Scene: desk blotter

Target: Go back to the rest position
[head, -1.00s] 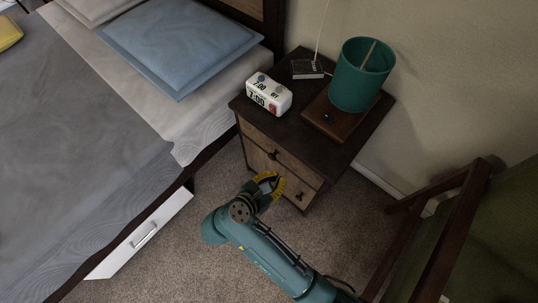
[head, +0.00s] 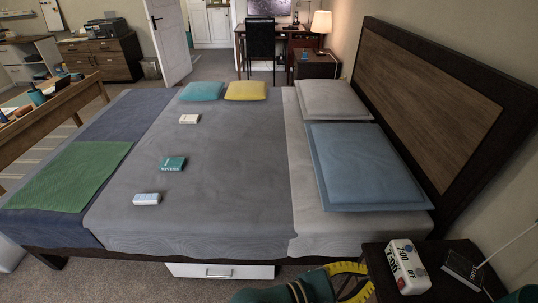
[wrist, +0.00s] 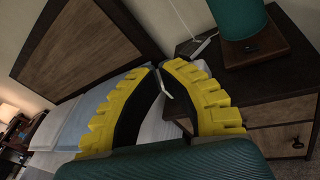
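The nightstand (head: 385,262) stands ahead of the fingers. The bed (head: 240,190) lies to the left of the gripper in the wrist view.
A teal lamp (wrist: 238,18) stands there on a wooden base. A white drawer (head: 222,271) sticks out under the bed. The bed carries pillows and several small items.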

